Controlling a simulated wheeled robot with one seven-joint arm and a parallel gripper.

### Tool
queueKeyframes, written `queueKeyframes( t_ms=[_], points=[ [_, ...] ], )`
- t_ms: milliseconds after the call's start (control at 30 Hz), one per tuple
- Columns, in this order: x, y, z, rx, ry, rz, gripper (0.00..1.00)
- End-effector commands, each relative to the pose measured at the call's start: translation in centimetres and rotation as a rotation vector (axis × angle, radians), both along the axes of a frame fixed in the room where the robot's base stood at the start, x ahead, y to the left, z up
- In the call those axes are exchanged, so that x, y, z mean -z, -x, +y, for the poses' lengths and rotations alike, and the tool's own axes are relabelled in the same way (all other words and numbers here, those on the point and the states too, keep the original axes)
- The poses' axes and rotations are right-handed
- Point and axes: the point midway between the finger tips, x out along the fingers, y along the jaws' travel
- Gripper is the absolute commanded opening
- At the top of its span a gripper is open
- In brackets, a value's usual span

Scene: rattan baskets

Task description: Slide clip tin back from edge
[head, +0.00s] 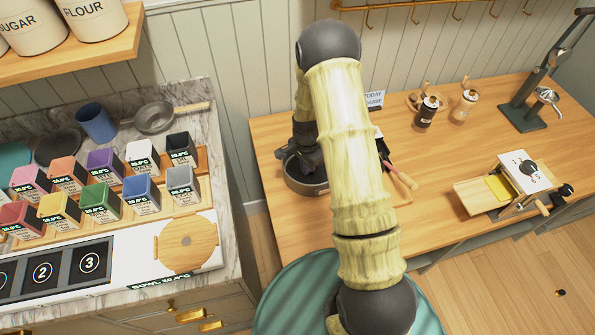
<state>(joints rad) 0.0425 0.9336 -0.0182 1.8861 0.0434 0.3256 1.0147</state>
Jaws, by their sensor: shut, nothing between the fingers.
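A low, round, dark grey tin (308,188), which looks like the clip tin, sits on the wooden counter (262,160) near its left end. A small light label shows on its front wall. My gripper (302,166) points down at the tin from above, its fingers shut with nothing between them. The fingertips appear at or inside the tin's rim. My arm hides the tin's right side, and I cannot tell whether the fingers touch its wall.
Right of my arm are a red-tipped tool (402,178) and a small sign (374,98). A crank machine (515,175) is at right. A green round top (285,300) lies in front.

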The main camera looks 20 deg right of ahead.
Motion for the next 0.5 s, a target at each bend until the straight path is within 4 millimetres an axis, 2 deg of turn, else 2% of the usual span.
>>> queueKeyframes(
  t_ms=[33, 500],
  points=[
    [-1.1, -0.2, 0.4, -0.005, -0.001, -0.008, 0.0],
    [-8.6, -0.1, 0.4, -0.005, -0.002, -0.006, 0.0]
  ],
)
